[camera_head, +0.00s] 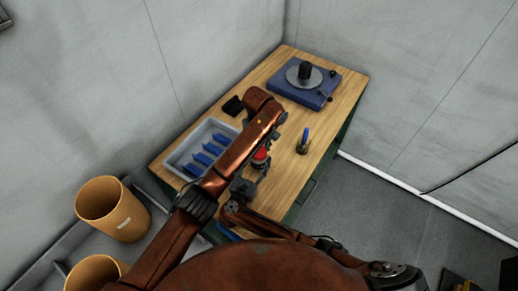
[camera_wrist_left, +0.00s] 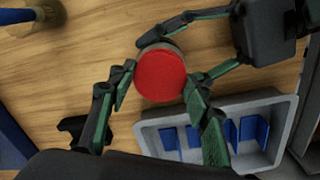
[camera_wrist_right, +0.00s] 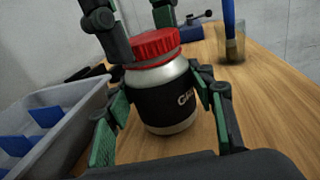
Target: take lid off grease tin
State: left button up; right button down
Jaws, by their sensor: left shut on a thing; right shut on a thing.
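The grease tin (camera_wrist_right: 172,100) is a metal jar with a black label, upright on the wooden table. Its red ribbed lid (camera_wrist_right: 150,46) sits on top; I see no clear gap beneath it. The lid faces the camera in the left wrist view (camera_wrist_left: 160,76) and shows as a red spot in the head view (camera_head: 261,154). My left gripper (camera_wrist_left: 160,82) comes from above and is shut on the lid. My right gripper (camera_wrist_right: 168,112) is shut around the tin's body from the side, its fingers on both sides of the label. My left arm partly hides the tin in the head view.
A grey tray (camera_head: 186,167) with several blue pieces lies left of the tin. A blue-handled brush (camera_head: 305,138) stands to the right. A blue unit with a round plate (camera_head: 318,97) is at the back. Tan buckets (camera_head: 112,208) stand off the table.

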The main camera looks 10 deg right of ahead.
aim_at(259, 152)
pick_arm(q)
jog(key=shift+r, duration=0.15)
dwell(0.5)
jog(key=shift+r, duration=1)
notch_tip(259, 152, up, 3)
jog(key=shift+w+a+f, duration=0.1)
jog(key=shift+a, duration=0.05)
jog(key=shift+r, duration=0.55)
pick_arm(e)
jog(key=c, duration=0.8)
grip_release()
jog(key=shift+s, duration=0.1)
